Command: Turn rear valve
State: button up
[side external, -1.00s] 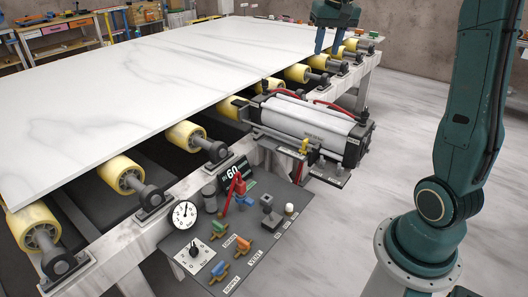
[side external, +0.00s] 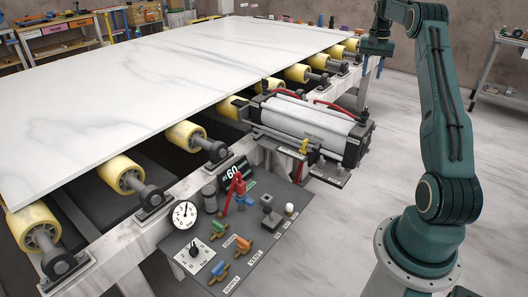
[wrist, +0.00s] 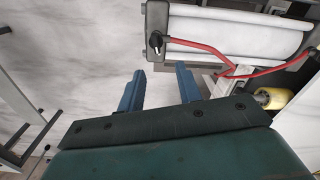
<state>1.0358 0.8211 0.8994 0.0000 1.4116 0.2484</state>
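My gripper (side external: 372,68) hangs past the far right corner of the slab, off the roller frame. In the wrist view its two blue fingers (wrist: 160,88) are apart with nothing between them. A black knob (wrist: 155,41) sits on the end of the white cylinder (wrist: 240,38), ahead of the fingers and apart from them. In the side view a black knob (side external: 364,115) shows at the cylinder's far end. I cannot tell which of these is the rear valve.
The white slab (side external: 150,85) lies on yellow rollers (side external: 186,135). A grey panel (side external: 262,245) carries a gauge (side external: 185,214) and several coloured handles. Red hoses (wrist: 205,48) run along the cylinder. A shelf (side external: 500,100) stands at the back right. The floor between is clear.

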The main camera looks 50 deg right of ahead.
aim_at(366, 109)
jog(key=shift+s+d+f, duration=0.4)
jog(key=shift+d+f, duration=0.05)
jog(key=shift+d, duration=0.05)
jog(key=shift+f, duration=0.1)
notch_tip(366, 109, down, 14)
jog(key=shift+r, duration=0.2)
dwell(0.3)
grip_shut()
